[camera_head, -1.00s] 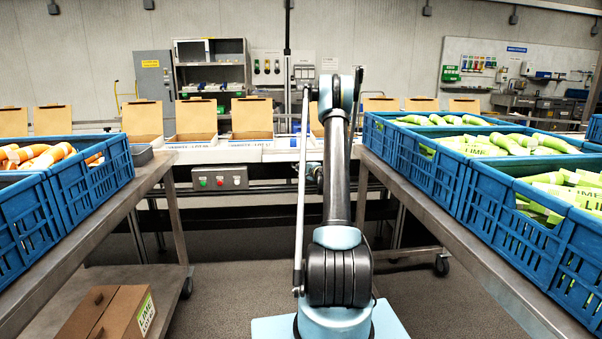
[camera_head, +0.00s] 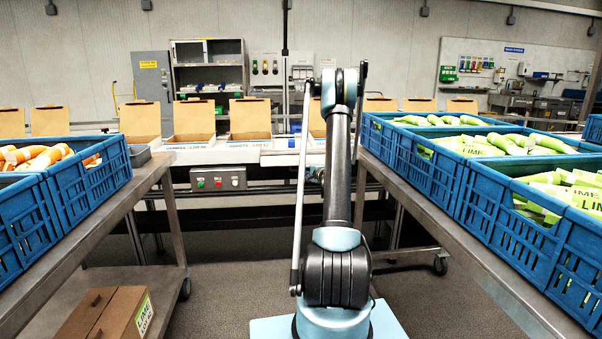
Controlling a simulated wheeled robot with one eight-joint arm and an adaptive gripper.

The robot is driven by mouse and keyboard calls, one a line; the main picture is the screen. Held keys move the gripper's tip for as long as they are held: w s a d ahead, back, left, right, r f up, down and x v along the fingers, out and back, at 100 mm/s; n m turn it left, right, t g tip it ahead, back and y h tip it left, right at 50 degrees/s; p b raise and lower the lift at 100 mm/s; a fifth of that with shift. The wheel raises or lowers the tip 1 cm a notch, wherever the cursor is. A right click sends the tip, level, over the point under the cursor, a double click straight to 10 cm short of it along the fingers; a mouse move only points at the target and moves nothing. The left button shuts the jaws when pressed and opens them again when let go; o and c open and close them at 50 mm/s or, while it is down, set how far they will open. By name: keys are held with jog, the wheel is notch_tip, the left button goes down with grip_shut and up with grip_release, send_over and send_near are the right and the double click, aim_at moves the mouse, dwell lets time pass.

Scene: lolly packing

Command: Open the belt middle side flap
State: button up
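A row of open cartons with brown upright back flaps stands along the belt (camera_head: 275,158) at the back. One carton (camera_head: 250,119) near the middle, left of my arm, has its back flap up. Another carton (camera_head: 193,119) stands left of it, and one (camera_head: 317,122) is partly hidden behind my arm. White fronts or side flaps show low on the near cartons, some with "LIME" lettering. Which side flaps are folded in or out is too small to tell. My arm rises in the centre and reaches toward the belt. My gripper is hidden behind it, so its fingers cannot be seen.
Blue crates of green packs (camera_head: 512,222) stand on the right table (camera_head: 430,205). A blue crate with orange items (camera_head: 78,187) stands on the left table (camera_head: 140,182). A control box with buttons (camera_head: 218,179) hangs below the belt. A closed carton (camera_head: 105,312) sits low at left.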

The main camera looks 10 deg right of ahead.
jog(key=f+v, duration=0.1)
jog(key=v, duration=0.6)
jog(key=shift+r, duration=0.4)
jog(key=shift+r, duration=0.1)
